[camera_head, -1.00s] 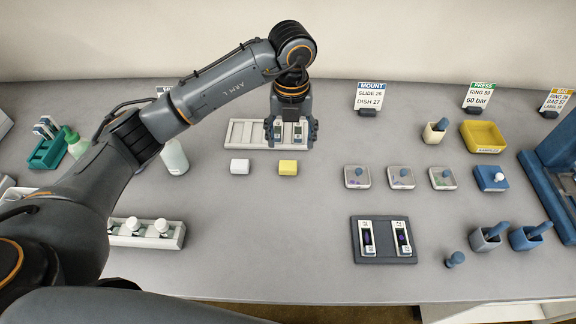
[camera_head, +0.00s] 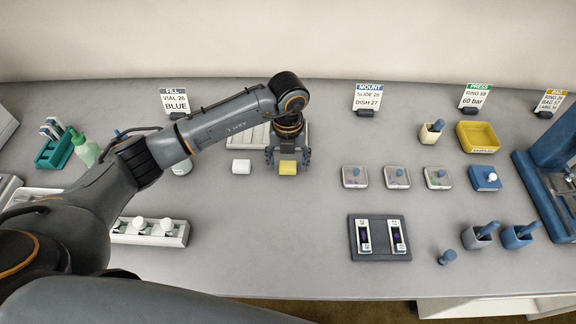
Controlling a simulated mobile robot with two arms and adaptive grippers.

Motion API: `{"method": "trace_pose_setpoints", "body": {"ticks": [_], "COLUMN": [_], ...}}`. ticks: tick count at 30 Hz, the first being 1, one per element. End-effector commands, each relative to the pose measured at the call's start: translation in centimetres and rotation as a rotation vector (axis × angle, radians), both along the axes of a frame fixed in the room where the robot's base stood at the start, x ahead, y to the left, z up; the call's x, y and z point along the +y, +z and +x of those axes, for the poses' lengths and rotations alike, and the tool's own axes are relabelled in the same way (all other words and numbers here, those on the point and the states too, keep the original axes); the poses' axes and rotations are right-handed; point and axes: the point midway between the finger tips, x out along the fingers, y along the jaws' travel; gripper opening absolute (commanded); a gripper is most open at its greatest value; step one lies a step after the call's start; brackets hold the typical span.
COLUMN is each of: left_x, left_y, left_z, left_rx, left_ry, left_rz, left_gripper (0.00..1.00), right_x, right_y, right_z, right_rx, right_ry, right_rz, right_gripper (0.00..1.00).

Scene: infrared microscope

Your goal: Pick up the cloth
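Two small block-like pieces lie side by side on the bench in the head view, a white one (camera_head: 241,167) and a yellow one (camera_head: 288,168). Either could be the folded cloth; I cannot tell which from their look. My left gripper (camera_head: 288,158) points down over the yellow piece. Its fingers are spread apart, one to each side of the yellow piece, and it appears to hold nothing. I cannot tell whether the fingers touch the piece. The white piece is just left of the gripper. My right gripper is not in view.
A pale slide rack (camera_head: 247,138) stands behind my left gripper, partly hidden by it. A dark tray with two slides (camera_head: 379,256), several small dishes (camera_head: 397,177) and a yellow bin (camera_head: 478,150) are to the right. The bench's front middle is clear.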

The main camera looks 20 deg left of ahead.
Motion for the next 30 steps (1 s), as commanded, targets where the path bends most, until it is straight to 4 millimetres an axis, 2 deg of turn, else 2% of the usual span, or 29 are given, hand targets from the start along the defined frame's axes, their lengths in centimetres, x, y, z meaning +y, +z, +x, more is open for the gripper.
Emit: {"method": "trace_pose_setpoints", "body": {"ticks": [1,4,20,25,30], "left_x": [0.0,0.0,0.0,0.0,-2.6], "left_y": [0.0,0.0,0.6,2.9,6.9], "left_z": [0.0,0.0,0.1,0.2,-2.3], "left_rx": [0.000,0.000,-0.001,-0.008,-0.008], "left_ry": [0.000,0.000,0.000,-0.002,-0.008], "left_rz": [0.000,0.000,-0.001,-0.002,-0.004], "left_gripper": [0.51,0.30,0.29,0.29,0.29], "right_x": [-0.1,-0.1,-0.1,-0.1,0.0], "right_y": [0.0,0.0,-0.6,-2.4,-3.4], "right_z": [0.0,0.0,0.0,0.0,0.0], "right_rx": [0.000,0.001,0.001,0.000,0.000], "right_ry": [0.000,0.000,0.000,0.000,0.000], "right_rz": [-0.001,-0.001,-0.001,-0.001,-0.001], "right_gripper": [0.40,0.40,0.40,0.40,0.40]}}
